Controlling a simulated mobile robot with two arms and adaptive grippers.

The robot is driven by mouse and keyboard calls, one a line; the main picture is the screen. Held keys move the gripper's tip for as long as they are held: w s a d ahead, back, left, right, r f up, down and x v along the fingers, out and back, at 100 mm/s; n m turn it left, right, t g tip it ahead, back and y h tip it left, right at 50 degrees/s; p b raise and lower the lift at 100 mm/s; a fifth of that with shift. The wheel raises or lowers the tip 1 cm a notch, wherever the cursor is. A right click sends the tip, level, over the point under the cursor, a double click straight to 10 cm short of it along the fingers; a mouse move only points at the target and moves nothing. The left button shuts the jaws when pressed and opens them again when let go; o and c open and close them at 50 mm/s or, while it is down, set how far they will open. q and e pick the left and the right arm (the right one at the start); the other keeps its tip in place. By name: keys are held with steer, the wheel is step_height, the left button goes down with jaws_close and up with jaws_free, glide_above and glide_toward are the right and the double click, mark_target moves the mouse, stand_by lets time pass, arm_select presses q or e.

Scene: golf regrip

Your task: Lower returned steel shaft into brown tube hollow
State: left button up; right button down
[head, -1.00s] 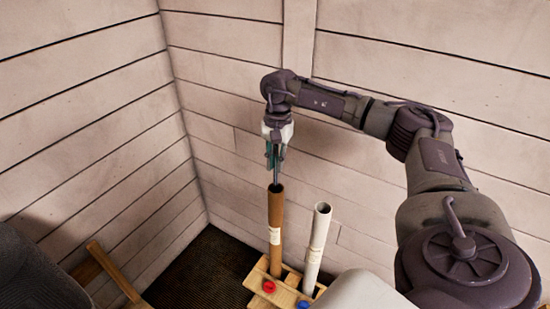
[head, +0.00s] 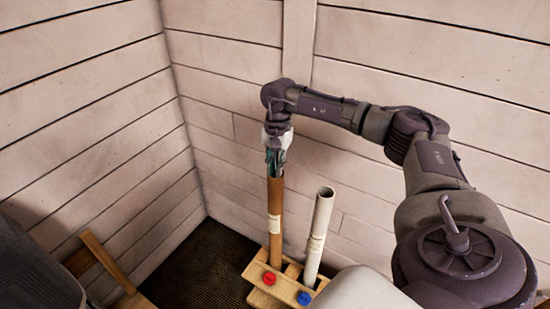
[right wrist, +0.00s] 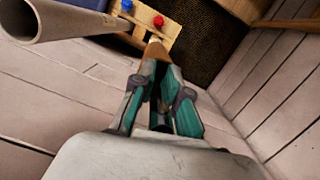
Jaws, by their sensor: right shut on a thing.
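The brown tube (head: 275,220) stands upright in a wooden stand, with a pale label on its side. My right gripper (head: 274,170) is right over its mouth, pointing down. The gripper is shut on the steel shaft (right wrist: 156,112), a dark strip between the teal fingers in the right wrist view. The part of the shaft below the fingers is hidden, in line with the brown tube (right wrist: 154,52). The fingers cover the tube's mouth, so I cannot tell whether they touch the rim. My left gripper is not in view.
A white tube (head: 318,235) stands just right of the brown one, open at the top. The wooden stand (head: 257,272) has a red knob (head: 269,278) and a blue knob (head: 304,298). Plank walls are close behind. A wooden bar (head: 107,262) leans at the lower left.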

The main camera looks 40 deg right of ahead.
steer(key=c, duration=1.1)
jaws_free()
steer(key=shift+f, duration=0.1)
step_height(320, 180, up, 12)
steer(key=d, duration=0.1)
steer(key=shift+w+d, duration=0.35)
steer(key=shift+w, duration=0.05)
steer(key=shift+f, duration=0.1)
